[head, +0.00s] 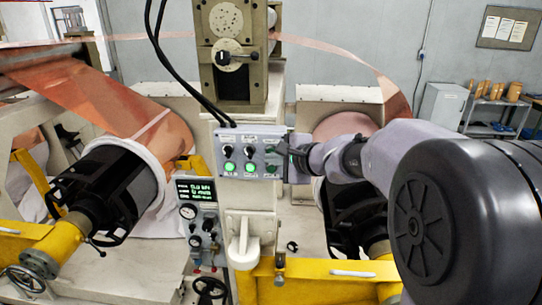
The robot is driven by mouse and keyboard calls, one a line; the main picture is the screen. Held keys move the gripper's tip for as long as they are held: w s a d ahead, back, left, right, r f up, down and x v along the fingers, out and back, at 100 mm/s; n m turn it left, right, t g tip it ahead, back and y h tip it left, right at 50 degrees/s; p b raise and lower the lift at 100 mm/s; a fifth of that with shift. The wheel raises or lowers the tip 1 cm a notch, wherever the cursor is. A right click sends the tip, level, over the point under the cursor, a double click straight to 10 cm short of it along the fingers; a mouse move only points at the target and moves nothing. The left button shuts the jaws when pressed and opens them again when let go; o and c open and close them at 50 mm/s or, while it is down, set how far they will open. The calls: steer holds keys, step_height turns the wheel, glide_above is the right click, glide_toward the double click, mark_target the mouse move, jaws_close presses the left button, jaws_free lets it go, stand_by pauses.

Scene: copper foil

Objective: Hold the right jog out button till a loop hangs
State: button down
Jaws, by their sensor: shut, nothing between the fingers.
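A grey control panel (221,146) on the machine's centre column carries dark knobs and green lit buttons in pairs. My gripper (282,156) is shut and empty, with its tips at the right part of the panel, by the rightmost controls. I cannot tell whether it touches or presses a button; the fingers partly cover that area. On the right, a copper strip (345,57) runs from the column top in an arc down toward the right copper roll (343,124). My arm hides part of that roll. No hanging loop is clearly visible there.
A left copper roll (172,129) with a wide foil web sits on a black shaft (101,190). A small display (197,190) and gauges are below the panel. Yellow arms (320,284) cross the front. Black cables hang above the panel. Shelves stand at the far right.

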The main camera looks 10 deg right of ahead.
steer(key=shift+s+a, duration=0.1)
steer(key=shift+s, duration=0.15)
steer(key=s, duration=0.1)
steer(key=s+a+b, duration=0.1)
steer(key=s, duration=0.1)
steer(key=s+b, duration=0.1)
steer(key=shift+s+a, duration=0.25)
steer(key=shift+s, duration=0.15)
